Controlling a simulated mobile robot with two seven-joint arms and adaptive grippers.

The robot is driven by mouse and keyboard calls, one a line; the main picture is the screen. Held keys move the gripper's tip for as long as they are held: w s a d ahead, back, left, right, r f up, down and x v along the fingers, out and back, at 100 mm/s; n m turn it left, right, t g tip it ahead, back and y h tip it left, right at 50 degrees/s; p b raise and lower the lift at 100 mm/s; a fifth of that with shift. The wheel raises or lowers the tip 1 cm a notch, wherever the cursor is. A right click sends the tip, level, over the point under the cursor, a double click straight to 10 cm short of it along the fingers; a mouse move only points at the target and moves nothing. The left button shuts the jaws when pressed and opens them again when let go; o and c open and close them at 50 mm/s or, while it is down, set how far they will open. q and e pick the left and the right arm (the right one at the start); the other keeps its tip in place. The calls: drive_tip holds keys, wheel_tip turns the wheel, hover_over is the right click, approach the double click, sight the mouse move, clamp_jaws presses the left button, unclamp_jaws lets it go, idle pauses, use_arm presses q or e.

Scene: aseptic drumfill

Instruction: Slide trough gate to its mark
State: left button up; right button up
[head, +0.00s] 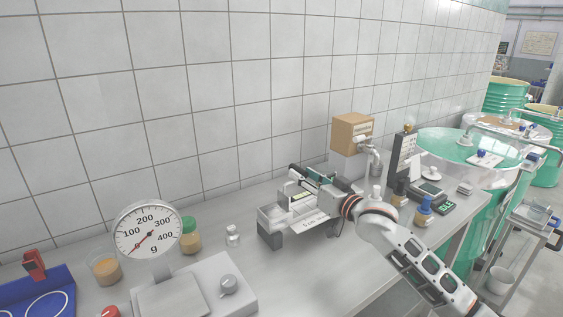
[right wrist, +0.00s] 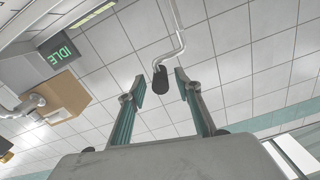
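A pale metal trough unit (head: 283,219) stands on the bench near the wall, partly covered by my right gripper and arm. My right gripper (head: 303,178) is above its far side, seen edge-on in the head view. In the right wrist view my right gripper (right wrist: 160,85) has its two fingers apart. A black knob (right wrist: 161,79) on a bent metal rod shows in the gap between the fingertips, with room on both sides. I cannot tell whether this knob belongs to the trough gate. The gate and its mark are not clearly visible. My left gripper is out of view.
A dial scale (head: 148,232) and lidded jars (head: 190,236) stand left of the trough. A brown box (head: 352,132) with a tap and small bottles (head: 424,210) are to the right. The tiled wall is close behind. Green drums (head: 506,95) stand beyond the bench.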

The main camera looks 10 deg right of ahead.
sight(289, 165)
drive_tip(key=shift+w+a+r, duration=0.1)
drive_tip(key=shift+w+a, duration=0.1)
drive_tip(key=shift+w, duration=0.4)
drive_tip(key=x, duration=0.4)
drive_tip(key=shift+w+a, duration=0.15)
drive_tip(key=shift+w, duration=0.2)
drive_tip(key=shift+x, duration=0.75)
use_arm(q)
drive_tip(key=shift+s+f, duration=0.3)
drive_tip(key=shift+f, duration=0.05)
use_arm(e)
drive_tip(key=shift+c, duration=0.4)
